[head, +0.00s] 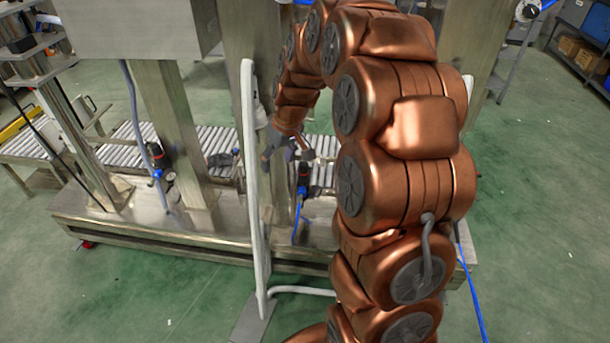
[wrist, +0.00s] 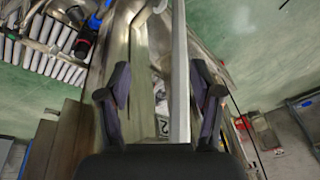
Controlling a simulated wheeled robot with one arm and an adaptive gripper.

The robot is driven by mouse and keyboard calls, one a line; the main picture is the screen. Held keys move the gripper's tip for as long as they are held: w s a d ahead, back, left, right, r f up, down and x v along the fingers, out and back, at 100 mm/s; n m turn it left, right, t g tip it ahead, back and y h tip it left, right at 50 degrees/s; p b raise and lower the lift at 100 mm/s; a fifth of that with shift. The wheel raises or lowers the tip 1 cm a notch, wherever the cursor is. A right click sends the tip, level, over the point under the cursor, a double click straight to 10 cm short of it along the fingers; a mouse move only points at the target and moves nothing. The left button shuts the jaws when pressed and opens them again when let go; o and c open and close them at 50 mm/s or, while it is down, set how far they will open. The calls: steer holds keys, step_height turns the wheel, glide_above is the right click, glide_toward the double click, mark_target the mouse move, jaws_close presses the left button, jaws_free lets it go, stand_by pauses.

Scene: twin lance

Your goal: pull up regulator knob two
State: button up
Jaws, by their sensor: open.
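One regulator with a black knob and blue body (head: 303,178) stands on the steel frame, just below and to the right of my gripper (head: 282,148) in the head view. A similar regulator (head: 158,162) is on the left post. I cannot tell for sure which is number two. In the wrist view my gripper (wrist: 161,85) is open and empty, its dark fingers spread to either side of a pale bar. A black and blue regulator (wrist: 84,46) shows at the upper left there, outside the fingers. A label with a "2" (wrist: 163,126) is partly visible between the fingers.
A white upright pole (head: 250,180) stands close to my gripper. Steel posts (head: 172,110) and a roller conveyor (head: 215,140) lie behind. Blue hoses (head: 296,222) hang from the regulators. Green floor (head: 150,290) is open in front of the steel base.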

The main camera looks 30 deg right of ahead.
steer(key=w+d+f+t+b, duration=0.1)
steer(key=w+d+f+b, duration=0.2)
steer(key=w+d+f, duration=0.4)
steer(key=t+h+b, duration=0.1)
steer(key=b, duration=0.1)
glide_above(306, 166)
steer(key=s, duration=0.2)
step_height(306, 166, down, 8)
steer(key=shift+m, duration=0.3)
steer(key=shift+x, duration=3.6)
steer(key=shift+s+d, duration=0.1)
steer(key=shift+d, duration=0.15)
jaws_close()
